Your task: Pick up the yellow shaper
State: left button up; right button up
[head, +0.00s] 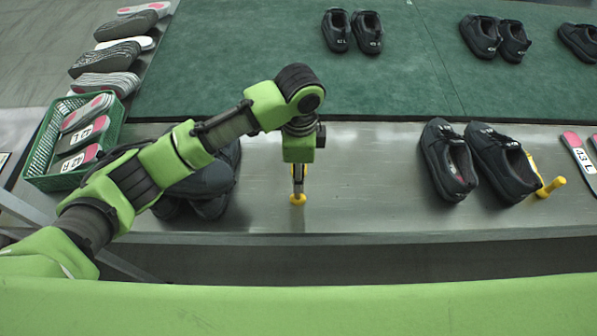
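A yellow shaper (298,199) is on the metal table in the middle of the head view. Its rounded yellow end shows just below my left gripper (298,187), and a bit of yellow shows beside the fingers. The rest of it is hidden behind the gripper. My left gripper points down at it from above; whether the fingers are closed on it cannot be told. Another yellow shaper (552,187) shows at the right, against the heel of a dark shoe (503,163). My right gripper is not in view.
Another dark shoe (448,160) stands at the right. Dark shoes (207,185) sit partly behind my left arm. A green basket (41,160) of insoles is at the left. A green mat (220,60) with shoes lies behind. Bare metal lies between the gripper and the right shoes.

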aim_at(297, 199)
pick_arm(q)
notch_tip(297, 199, down, 2)
jog(key=shift+a+f+p, duration=0.1)
jog(key=shift+f+p, duration=0.2)
jog(key=shift+f, duration=0.3)
notch_tip(297, 199, down, 4)
jog(key=shift+w+f+p, duration=0.15)
jog(key=shift+p, duration=0.3)
jog(key=shift+c, duration=0.4)
grip_shut()
